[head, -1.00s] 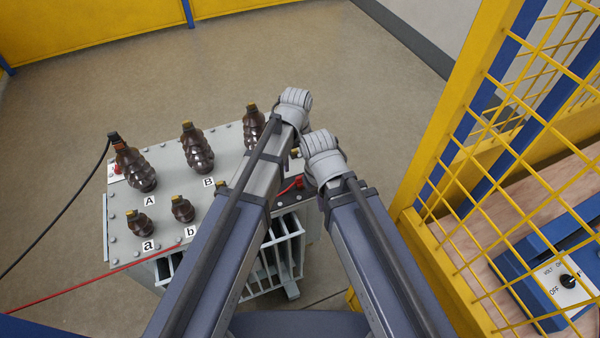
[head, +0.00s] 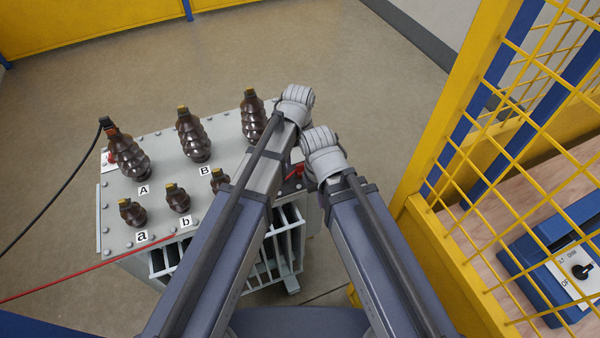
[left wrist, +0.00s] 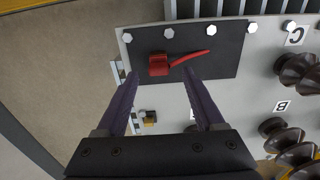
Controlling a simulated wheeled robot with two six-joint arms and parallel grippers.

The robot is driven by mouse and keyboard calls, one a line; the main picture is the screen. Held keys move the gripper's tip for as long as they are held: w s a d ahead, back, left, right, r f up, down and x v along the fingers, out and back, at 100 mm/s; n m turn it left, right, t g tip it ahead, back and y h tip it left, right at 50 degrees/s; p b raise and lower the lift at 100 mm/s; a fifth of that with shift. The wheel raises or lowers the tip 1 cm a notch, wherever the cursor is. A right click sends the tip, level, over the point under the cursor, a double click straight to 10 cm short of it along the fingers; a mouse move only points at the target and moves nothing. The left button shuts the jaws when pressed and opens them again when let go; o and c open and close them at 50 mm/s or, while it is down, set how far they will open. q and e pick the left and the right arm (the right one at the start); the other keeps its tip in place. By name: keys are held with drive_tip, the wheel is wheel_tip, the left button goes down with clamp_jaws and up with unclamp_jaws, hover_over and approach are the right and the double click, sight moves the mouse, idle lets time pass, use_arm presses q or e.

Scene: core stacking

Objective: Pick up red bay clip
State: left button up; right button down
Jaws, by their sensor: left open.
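The red clip (left wrist: 158,65) lies on a dark plate (left wrist: 225,52) in the left wrist view, with a short red lead running right from it. My left gripper (left wrist: 160,73) is open, its two fingers on either side of the clip in the picture; I cannot tell the height gap between them. In the head view a red bit (head: 296,171) shows between my arms, mostly hidden by them. The left gripper's fingers are hidden there behind the arm. My right arm shows in the head view, but its fingers do not.
The grey transformer (head: 170,168) carries several brown bushings, such as bushing A (head: 132,160) with a black lead. A red cable (head: 80,272) runs at its front left. A yellow mesh fence (head: 440,150) stands close on the right, with a blue switch box (head: 540,285) behind it.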

sight(300, 164)
use_arm(q)
wheel_tip(300, 164, down, 3)
drive_tip(key=shift+d+f+b, duration=0.1)
drive_tip(key=shift+f+b, duration=0.1)
drive_tip(key=shift+b, duration=1)
drive_tip(key=shift+r, duration=0.1)
clamp_jaws()
